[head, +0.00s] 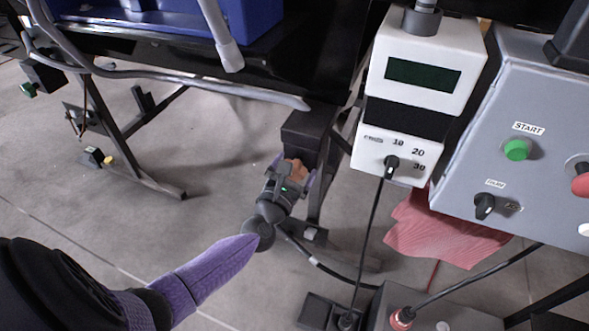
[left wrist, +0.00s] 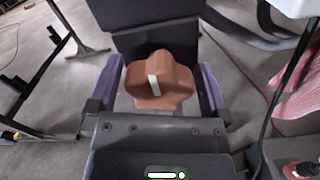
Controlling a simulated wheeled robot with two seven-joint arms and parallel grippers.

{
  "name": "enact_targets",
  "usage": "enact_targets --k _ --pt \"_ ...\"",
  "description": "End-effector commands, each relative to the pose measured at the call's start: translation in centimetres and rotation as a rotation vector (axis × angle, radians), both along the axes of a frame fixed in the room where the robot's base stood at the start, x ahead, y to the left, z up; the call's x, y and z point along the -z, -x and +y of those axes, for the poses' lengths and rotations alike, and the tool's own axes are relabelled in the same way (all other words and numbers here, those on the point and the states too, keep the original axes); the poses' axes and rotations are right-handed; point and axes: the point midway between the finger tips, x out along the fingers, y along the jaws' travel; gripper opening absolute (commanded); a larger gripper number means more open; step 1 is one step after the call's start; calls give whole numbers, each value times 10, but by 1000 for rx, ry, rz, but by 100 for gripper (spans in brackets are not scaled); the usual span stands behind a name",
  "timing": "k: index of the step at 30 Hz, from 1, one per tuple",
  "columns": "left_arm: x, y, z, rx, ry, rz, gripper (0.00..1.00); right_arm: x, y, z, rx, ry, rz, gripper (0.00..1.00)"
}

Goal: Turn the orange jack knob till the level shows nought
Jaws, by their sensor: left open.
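The orange jack knob (left wrist: 158,82) is lobed, with a pale stripe on its face. It sits at the front of a dark box on the stand's leg, and in the head view the knob (head: 297,171) shows partly behind my gripper. My left gripper (head: 291,177) is at the knob. In the left wrist view the purple fingers of my left gripper (left wrist: 160,86) are open, one on each side of the knob, with a gap visible on both sides. I cannot make out the level or its reading. My right gripper is not in view.
A white detector unit (head: 424,72) with a dark screen and a dial stands right of the knob. A grey control box (head: 515,85) has a green start button (head: 516,149). A pink cloth (head: 440,232) hangs below. Cables run along the floor nearby.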

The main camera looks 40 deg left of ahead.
Motion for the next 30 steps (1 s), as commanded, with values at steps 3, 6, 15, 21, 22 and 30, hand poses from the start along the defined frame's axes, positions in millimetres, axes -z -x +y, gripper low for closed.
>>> enact_targets --k 3,6,15,21,22,30 --pt "0 0 0 0 0 0 100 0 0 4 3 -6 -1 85" --pt "0 0 0 0 0 0 85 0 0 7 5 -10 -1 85" --pt "0 0 0 0 0 0 22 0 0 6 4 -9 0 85" --pt "0 0 0 0 -10 2 17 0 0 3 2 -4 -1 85" --pt "0 0 0 0 -15 4 17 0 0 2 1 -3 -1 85" --pt "-1 0 -1 -1 -143 34 16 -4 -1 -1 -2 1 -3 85"
